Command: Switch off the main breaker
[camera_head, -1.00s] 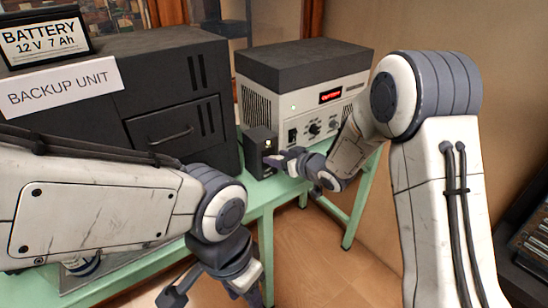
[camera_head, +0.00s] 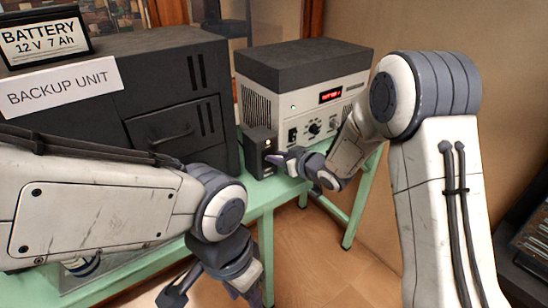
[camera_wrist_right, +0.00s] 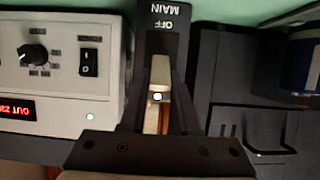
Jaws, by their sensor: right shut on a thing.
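The main breaker (camera_head: 258,152) is a small black box on the green table, between the backup unit and the grey instrument. In the right wrist view its face shows upside down, with the words OFF and MAIN (camera_wrist_right: 163,25). A pale lever (camera_wrist_right: 160,75) shows below the words; I cannot tell its exact position. My right gripper (camera_head: 279,158) is at the front of the breaker, shut on what looks like the lever, its fingers partly hiding it. My left gripper (camera_head: 213,289) hangs open and empty low in front of the table.
The black backup unit (camera_head: 179,129) stands left of the breaker. The grey instrument (camera_head: 305,112) stands right, with a red display, a knob and a lit green lamp. The floor (camera_head: 318,260) below is clear.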

